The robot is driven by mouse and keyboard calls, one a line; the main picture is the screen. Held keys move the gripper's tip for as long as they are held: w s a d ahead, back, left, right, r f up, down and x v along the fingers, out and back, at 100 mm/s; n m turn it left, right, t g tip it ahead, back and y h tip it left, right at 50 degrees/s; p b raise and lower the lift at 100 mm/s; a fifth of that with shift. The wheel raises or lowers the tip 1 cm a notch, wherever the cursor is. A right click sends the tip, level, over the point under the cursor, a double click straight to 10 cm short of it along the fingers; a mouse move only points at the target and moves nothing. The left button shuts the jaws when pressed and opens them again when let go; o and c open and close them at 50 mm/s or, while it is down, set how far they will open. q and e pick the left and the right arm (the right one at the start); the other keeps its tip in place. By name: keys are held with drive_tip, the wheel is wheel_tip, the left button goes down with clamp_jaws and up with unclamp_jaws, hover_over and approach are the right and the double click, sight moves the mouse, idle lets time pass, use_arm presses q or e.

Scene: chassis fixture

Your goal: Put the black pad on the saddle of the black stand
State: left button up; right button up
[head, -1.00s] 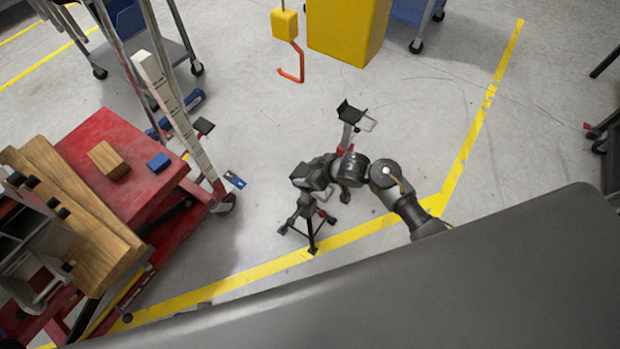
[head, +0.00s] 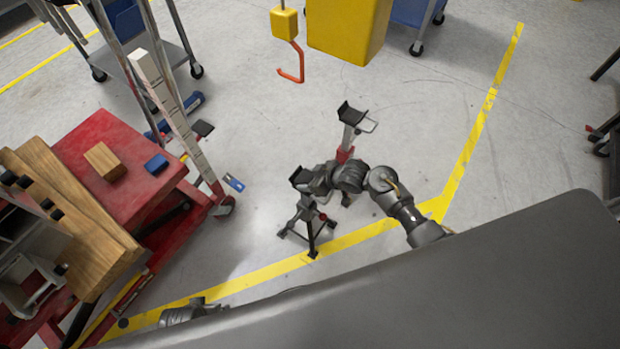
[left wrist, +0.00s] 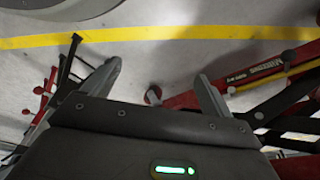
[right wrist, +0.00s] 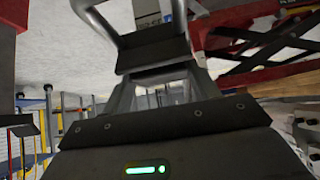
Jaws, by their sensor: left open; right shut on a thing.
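The black stand (head: 311,236) is a dark tripod on the floor near the yellow line. In the right wrist view my right gripper (right wrist: 157,82) is shut on the black pad (right wrist: 153,62). I cannot tell whether pad and saddle touch. My left gripper (left wrist: 160,85) is open and empty; in the head view only a bit of the left arm shows at the bottom.
A stand with a red base and black top (head: 352,113) stands just behind my right arm. A red lift table (head: 115,150) with a wood block (head: 104,161) and blue block (head: 157,164) is at left.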

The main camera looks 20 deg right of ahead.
drive_tip(key=o, duration=1)
drive_tip(key=shift+f, duration=0.1)
use_arm(q)
drive_tip(key=shift+r, duration=0.1)
use_arm(e)
drive_tip(key=shift+r, duration=0.25)
use_arm(q)
drive_tip(key=s+a+f+p, duration=0.3)
drive_tip(key=s+f, duration=0.3)
drive_tip(key=f, duration=0.4)
drive_tip(key=shift+s+g+p, duration=0.25)
drive_tip(key=shift+g+p, duration=0.05)
drive_tip(key=shift+p, duration=0.3)
use_arm(e)
drive_tip(key=shift+v, duration=5.95)
use_arm(q)
drive_tip(key=shift+a, duration=0.1)
